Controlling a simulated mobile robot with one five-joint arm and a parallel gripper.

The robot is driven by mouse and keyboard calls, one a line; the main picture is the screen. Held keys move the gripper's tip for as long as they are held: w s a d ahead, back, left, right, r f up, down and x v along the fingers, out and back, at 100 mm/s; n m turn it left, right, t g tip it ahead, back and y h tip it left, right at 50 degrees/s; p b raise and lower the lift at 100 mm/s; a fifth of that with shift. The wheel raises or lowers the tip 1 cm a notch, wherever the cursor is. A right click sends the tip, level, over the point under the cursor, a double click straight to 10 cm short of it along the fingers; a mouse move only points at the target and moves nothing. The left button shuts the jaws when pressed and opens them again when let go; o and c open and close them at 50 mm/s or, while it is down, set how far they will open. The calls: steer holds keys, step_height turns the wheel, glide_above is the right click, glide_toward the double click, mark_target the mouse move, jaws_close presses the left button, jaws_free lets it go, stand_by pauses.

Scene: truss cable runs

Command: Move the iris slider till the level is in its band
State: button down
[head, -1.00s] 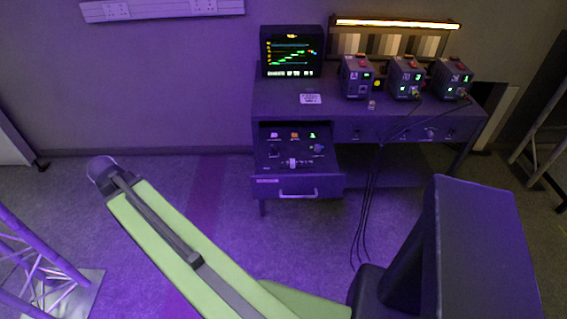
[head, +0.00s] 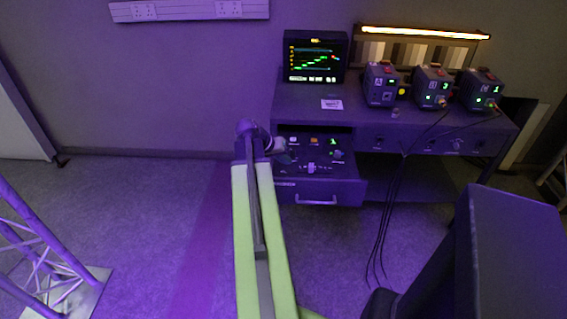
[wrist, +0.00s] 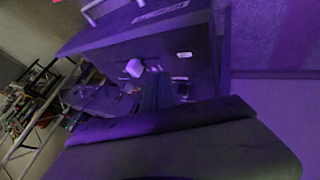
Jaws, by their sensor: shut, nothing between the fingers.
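The control panel in the open drawer (head: 329,190) carries a pale slider knob (head: 311,167), which I take for the iris slider; its label is too small to read. The knob also shows large and white in the wrist view (wrist: 134,68). My gripper (head: 285,157) is over the left part of the drawer, left of the knob and apart from it. In the wrist view my dark fingers (wrist: 158,92) are shut and empty, close beside the knob. The monitor (head: 315,58) shows stepped green traces and coloured marks; I cannot tell whether the level is in its band.
Several camera control boxes, one of them at the middle (head: 432,88), stand on the desk (head: 350,108) right of the monitor. A lit grey chart (head: 420,48) is behind them. Black cables (head: 390,215) hang to the floor. A truss (head: 35,245) stands at lower left.

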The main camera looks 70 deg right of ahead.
mark_target(311, 168)
steer(key=b+x, duration=0.2)
steer(key=x, duration=0.2)
steer(key=shift+f+b, duration=0.4)
steer(key=shift+f, duration=0.1)
steer(key=s, duration=0.1)
steer(key=s+d, duration=0.1)
steer(key=s, duration=0.1)
steer(key=shift+d+r, duration=0.2)
steer(key=shift+s+d, duration=0.15)
steer(key=shift+s, duration=0.3)
